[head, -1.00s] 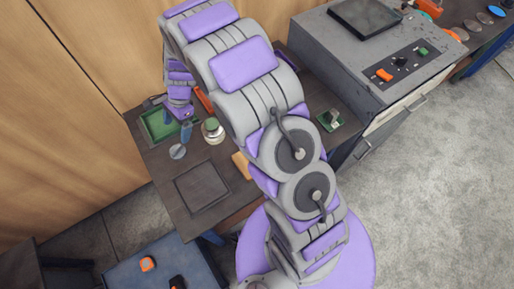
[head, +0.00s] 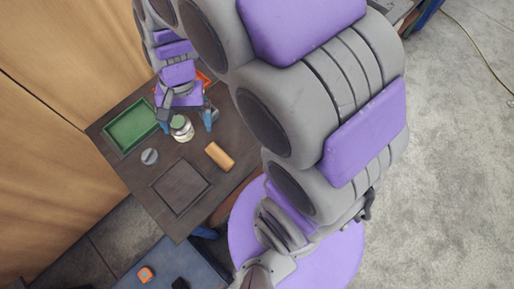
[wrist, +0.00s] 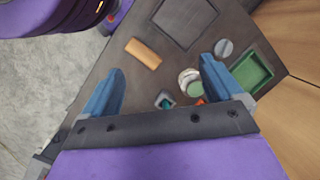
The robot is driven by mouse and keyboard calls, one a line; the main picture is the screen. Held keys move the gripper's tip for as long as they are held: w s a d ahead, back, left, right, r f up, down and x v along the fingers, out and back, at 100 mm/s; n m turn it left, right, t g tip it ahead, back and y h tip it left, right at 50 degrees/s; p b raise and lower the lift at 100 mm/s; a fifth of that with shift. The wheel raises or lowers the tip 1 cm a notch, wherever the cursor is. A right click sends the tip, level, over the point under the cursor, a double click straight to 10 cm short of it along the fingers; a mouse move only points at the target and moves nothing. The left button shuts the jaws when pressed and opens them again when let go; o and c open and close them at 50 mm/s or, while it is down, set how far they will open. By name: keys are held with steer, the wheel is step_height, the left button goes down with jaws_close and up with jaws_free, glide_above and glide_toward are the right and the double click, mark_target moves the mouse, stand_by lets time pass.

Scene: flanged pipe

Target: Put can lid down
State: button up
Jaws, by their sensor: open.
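The can lid (head: 149,156) is a small grey disc lying flat on the dark tabletop, left of the can. It also shows in the wrist view (wrist: 223,48), just beyond the right finger's tip. The can (head: 181,128) is a short pale cylinder with a green top and stands upright; the wrist view shows it (wrist: 190,82) beside the right finger. My gripper (head: 187,122) is open and empty above the table, its blue fingers wide apart, as the wrist view also shows (wrist: 162,68). Its exact height above the can is hard to tell.
A green tray (head: 116,141) lies at the table's left edge. A dark square panel (head: 180,187) and a tan block (head: 219,156) lie nearer the front. A small teal item (wrist: 165,99) lies near the can. A blue surface with an orange item (head: 146,274) is below.

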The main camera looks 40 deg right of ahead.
steer(key=s+d+r+n+h, duration=0.1)
steer(key=s+d+r+n, duration=0.1)
steer(key=s, duration=0.6)
steer(key=s+d+r+n+h, duration=0.1)
steer(key=s+d+r+n, duration=0.1)
steer(key=s+d, duration=0.4)
steer(key=s+n, duration=0.1)
steer(key=s, duration=0.2)
steer(key=shift+s+d+n, duration=0.15)
steer(key=shift+s+n, duration=0.15)
steer(key=shift+n, duration=0.1)
steer(key=shift+f+b, duration=0.3)
steer(key=shift+b, duration=0.05)
